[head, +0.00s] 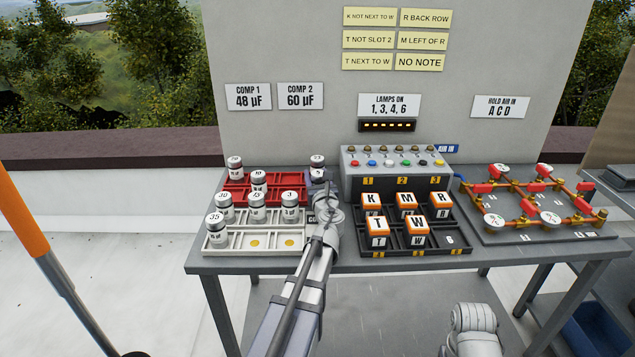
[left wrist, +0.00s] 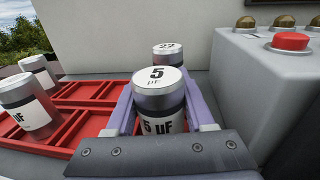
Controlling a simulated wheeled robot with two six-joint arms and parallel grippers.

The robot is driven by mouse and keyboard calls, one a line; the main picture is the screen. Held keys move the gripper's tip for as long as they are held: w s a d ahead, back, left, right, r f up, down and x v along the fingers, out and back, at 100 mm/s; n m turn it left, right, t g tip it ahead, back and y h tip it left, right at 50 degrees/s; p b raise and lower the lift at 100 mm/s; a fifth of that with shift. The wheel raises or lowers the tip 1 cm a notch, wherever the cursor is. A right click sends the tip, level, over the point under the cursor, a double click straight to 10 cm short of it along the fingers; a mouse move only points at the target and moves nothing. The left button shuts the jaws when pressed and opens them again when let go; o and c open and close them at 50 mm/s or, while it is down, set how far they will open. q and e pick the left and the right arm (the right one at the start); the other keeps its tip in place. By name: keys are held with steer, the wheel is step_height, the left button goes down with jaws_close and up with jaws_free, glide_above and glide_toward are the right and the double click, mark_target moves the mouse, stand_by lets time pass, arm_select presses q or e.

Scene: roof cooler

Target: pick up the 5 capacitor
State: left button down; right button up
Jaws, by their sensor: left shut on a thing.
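The 5 capacitor (left wrist: 158,88), a silver can with a white label, stands upright between the two purple fingers of my left gripper (left wrist: 160,105). The gripper is shut on it at the right end of the red tray (head: 262,189). In the head view my left gripper (head: 319,180) and wrist largely hide the capacitor. I cannot tell whether its base touches the tray. The 22 capacitor (left wrist: 167,52) stands just behind it. A grey part of mine shows at the bottom right of the head view, but no right gripper fingers show.
Other capacitors stand in the red tray and the white tray (head: 240,252) at left. The grey lamp box (head: 398,168) is close to my left gripper's right side. A black tray (head: 440,248) of lettered blocks and a brass pipe board (head: 535,222) lie to the right.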

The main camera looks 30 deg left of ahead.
arm_select(q)
steer(key=shift+r, duration=0.1)
step_height(320, 180, up, 10)
steer(key=p, duration=1)
steer(key=shift+s+a, duration=0.1)
steer(key=shift+a, duration=0.05)
